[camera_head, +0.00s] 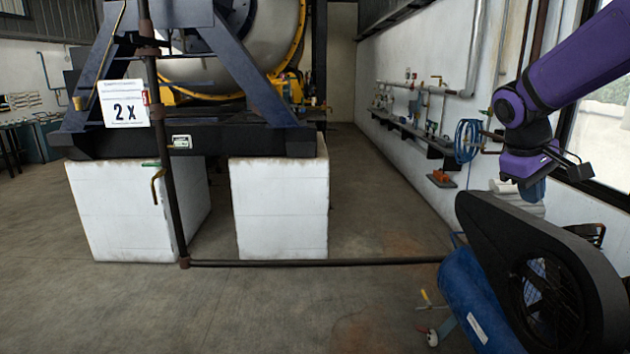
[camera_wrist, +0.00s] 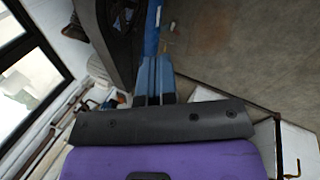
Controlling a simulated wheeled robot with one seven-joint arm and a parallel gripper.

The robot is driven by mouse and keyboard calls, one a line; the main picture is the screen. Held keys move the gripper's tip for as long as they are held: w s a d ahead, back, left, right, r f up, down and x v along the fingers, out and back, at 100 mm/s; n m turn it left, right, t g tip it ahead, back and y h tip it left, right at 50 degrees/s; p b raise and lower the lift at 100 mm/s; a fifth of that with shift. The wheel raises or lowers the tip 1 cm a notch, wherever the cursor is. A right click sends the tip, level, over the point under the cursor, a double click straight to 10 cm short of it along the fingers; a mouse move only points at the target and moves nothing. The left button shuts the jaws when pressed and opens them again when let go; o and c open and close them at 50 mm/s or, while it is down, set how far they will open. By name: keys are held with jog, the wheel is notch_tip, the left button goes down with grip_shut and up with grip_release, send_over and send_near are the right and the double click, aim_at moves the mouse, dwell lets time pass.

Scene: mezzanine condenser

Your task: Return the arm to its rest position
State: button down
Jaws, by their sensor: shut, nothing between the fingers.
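My purple arm reaches in from the upper right of the head view. My gripper (camera_head: 533,193) points down at its end, above and behind the black belt guard of the compressor. In the wrist view my gripper (camera_wrist: 155,62) shows as two blue-grey fingers side by side, shut with nothing between them. The fingertips are hard to make out in the head view.
The compressor, with a black guard (camera_head: 520,235) and blue tank (camera_head: 470,300), stands close below my arm. A window is at the right. A dark pipe (camera_head: 320,262) runs low across the floor before white blocks (camera_head: 280,210). Open floor (camera_head: 230,310) lies front left.

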jog(key=s+a+r+m+t+y, duration=0.1)
jog(key=s+a, duration=0.4)
jog(key=s, duration=0.6)
jog(key=s+a+r+m+t+y, duration=0.1)
jog(key=s+a, duration=0.4)
jog(key=s, duration=0.7)
jog(key=shift+s+a+m+t+y, duration=0.15)
jog(key=shift+m+t+y, duration=0.75)
jog(key=shift+t+y, duration=0.3)
jog(key=shift+r, duration=0.1)
